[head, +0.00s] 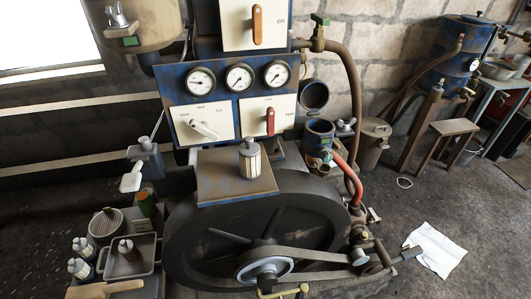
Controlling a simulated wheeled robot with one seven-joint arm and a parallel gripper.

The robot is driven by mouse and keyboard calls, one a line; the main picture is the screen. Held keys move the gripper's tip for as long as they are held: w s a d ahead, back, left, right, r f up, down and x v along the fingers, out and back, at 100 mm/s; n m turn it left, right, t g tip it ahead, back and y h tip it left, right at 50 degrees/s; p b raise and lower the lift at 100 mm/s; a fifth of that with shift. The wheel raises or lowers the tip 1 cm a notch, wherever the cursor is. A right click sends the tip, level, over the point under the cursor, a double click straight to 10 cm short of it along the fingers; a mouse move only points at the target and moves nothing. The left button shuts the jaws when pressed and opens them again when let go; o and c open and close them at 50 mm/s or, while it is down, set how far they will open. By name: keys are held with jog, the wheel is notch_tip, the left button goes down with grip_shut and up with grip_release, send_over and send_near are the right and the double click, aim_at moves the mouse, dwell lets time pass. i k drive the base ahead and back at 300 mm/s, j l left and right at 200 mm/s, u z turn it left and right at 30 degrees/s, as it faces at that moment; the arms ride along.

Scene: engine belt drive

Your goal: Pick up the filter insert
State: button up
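A pale, ribbed cylinder with a dark knobbed cap (250,160), which looks like the filter insert, stands upright on a brown, blue-edged shelf (225,188) below the gauge panel. A similarly shaped brown, dirty cylinder (127,250) sits in a grey tray (148,267) at the lower left; I cannot tell for sure which one the task means. An open round blue housing (319,137) stands right of the shelf, its round lid (314,95) raised behind it. My gripper is not in view.
A large black flywheel (185,235) with a belt (310,255) lies below the shelf. Small bottles (80,268) stand left of the tray. A white sheet (436,250) lies on the floor.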

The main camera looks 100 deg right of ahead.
aim_at(250, 151)
jog(key=k+u, duration=0.15)
jog(key=k, duration=1.75)
